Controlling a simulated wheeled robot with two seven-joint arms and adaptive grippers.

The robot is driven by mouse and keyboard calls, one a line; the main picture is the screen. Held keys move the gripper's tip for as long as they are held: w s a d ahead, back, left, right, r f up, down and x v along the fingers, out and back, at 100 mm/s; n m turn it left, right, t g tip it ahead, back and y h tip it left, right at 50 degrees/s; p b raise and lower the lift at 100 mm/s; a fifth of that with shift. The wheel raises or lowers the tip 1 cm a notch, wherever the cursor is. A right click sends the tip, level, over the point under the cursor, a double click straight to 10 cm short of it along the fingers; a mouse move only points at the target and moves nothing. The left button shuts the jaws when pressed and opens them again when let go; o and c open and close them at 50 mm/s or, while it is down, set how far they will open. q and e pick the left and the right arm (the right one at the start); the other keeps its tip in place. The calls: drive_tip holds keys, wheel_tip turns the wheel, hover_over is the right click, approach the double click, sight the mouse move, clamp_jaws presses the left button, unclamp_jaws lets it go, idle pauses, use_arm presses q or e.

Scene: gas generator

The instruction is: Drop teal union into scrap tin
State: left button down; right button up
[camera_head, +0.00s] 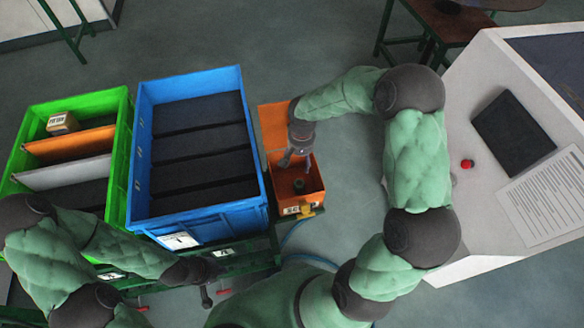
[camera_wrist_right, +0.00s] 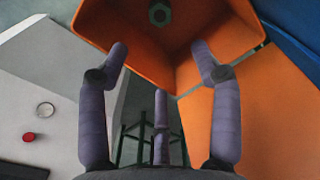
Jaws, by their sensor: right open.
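The scrap tin (camera_head: 314,170) is an orange open box with a partly hidden label on its front, right of the blue crate. A small dark round piece (camera_head: 299,187) lies on its floor. In the right wrist view the tin (camera_wrist_right: 125,35) fills the top, and the piece shows as a dark grey-green ring (camera_wrist_right: 159,13), probably the teal union. My right gripper (camera_head: 293,158) hangs over the tin. In the right wrist view its fingers (camera_wrist_right: 159,62) are spread with nothing between them. My left gripper (camera_head: 212,294) is low at the front, its fingers hardly visible.
A blue crate (camera_head: 140,150) with dark dividers stands left of the tin. A green crate (camera_head: 122,130) with a small brown box (camera_head: 62,123) is further left. A pale console (camera_head: 480,100) with a red button (camera_head: 467,163) stands at right.

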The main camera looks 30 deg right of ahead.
wheel_tip(320, 180, up, 12)
idle(0.6)
idle(0.4)
